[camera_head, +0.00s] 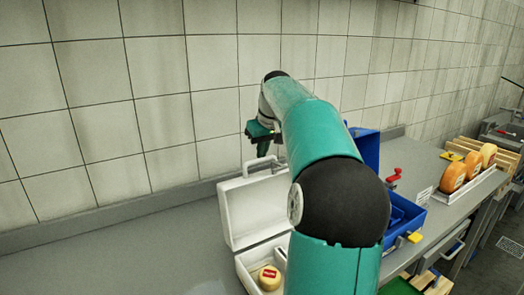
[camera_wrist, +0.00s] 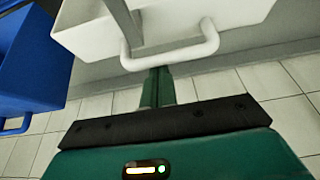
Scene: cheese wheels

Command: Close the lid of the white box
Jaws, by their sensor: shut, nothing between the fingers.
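The white box (camera_head: 241,272) stands on the grey counter, with its lid (camera_head: 252,212) raised about upright. A small round yellow cheese with a red label (camera_head: 269,278) lies inside the box. The lid has a handle on its upper edge, and this handle (camera_wrist: 172,54) shows large in the wrist view. My gripper (camera_head: 263,150) is above the lid's upper edge. In the wrist view my fingers (camera_wrist: 160,73) are together and empty, close to the handle. I cannot tell whether they touch it. My arm hides the right part of the box.
A blue box (camera_head: 405,212) stands to the right, and it also shows in the wrist view (camera_wrist: 30,60). Beyond it are a red object (camera_head: 394,175) and several orange cheese wheels (camera_head: 452,177) on a tray. A tiled wall (camera_head: 100,120) runs behind. The counter's left side (camera_head: 130,255) is clear.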

